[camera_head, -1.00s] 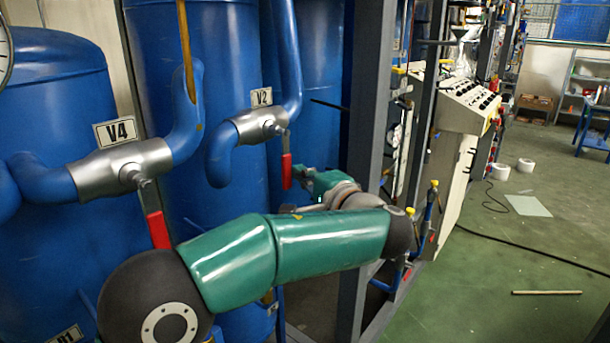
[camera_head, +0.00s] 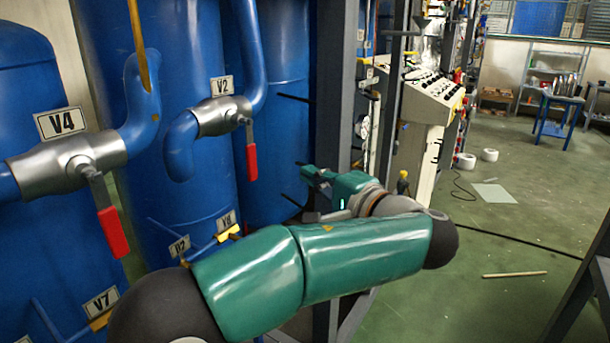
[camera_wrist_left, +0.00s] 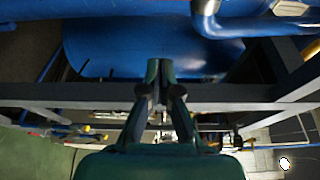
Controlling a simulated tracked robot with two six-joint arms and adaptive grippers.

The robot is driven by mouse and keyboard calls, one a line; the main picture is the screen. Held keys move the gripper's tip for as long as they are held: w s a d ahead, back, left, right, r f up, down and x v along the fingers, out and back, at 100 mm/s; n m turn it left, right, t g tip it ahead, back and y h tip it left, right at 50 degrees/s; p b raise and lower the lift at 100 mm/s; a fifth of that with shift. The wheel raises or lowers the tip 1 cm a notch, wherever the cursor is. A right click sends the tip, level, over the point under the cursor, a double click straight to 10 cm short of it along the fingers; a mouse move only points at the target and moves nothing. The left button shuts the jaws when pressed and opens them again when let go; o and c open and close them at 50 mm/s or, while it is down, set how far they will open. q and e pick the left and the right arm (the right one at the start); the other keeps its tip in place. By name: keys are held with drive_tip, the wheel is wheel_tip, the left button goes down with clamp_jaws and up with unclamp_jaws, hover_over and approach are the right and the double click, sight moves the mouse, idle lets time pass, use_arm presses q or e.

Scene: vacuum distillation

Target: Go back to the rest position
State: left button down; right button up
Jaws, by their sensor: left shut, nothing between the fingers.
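My left arm (camera_head: 350,258) crosses the lower middle of the head view, green with dark joints. My left gripper (camera_head: 308,172) is at its far end, beside the dark upright frame post and below and right of valve V2. In the left wrist view, the two fingers of my left gripper (camera_wrist_left: 160,70) meet at the tips, shut and empty. A blue tank (camera_wrist_left: 140,45) lies beyond them in that view. My right gripper is in neither view.
Valve V4 (camera_head: 72,163) and valve V2 (camera_head: 222,116) have red handles hanging down in front of blue tanks (camera_head: 180,60). The frame post (camera_head: 334,80) stands close to my gripper. A control panel (camera_head: 430,97) stands behind. Green floor (camera_head: 500,235) is open at right, with a rod (camera_head: 515,275) and a cable.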

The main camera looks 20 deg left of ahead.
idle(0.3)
use_arm(q)
wheel_tip(320, 180, down, 34)
drive_tip(key=d+r+m+g+h, duration=0.15)
drive_tip(key=m+g+h, duration=0.3)
drive_tip(key=h, duration=0.45)
drive_tip(key=s+d+f+n+g+h, duration=0.1)
drive_tip(key=s+d+f+n+h, duration=0.1)
drive_tip(key=s+f, duration=0.6)
drive_tip(key=s+d+f+n+g+h, duration=0.1)
drive_tip(key=s+d+f+n+h, duration=0.2)
drive_tip(key=s+f, duration=0.6)
drive_tip(key=s+d+f+n+g+h, duration=0.1)
drive_tip(key=s+d+f+n+h, duration=0.2)
drive_tip(key=s+f+n+h, duration=0.2)
drive_tip(key=s+f+n, duration=0.2)
drive_tip(key=s+f, duration=0.2)
drive_tip(key=shift+f+n+h, duration=0.35)
drive_tip(key=shift+f+h, duration=0.05)
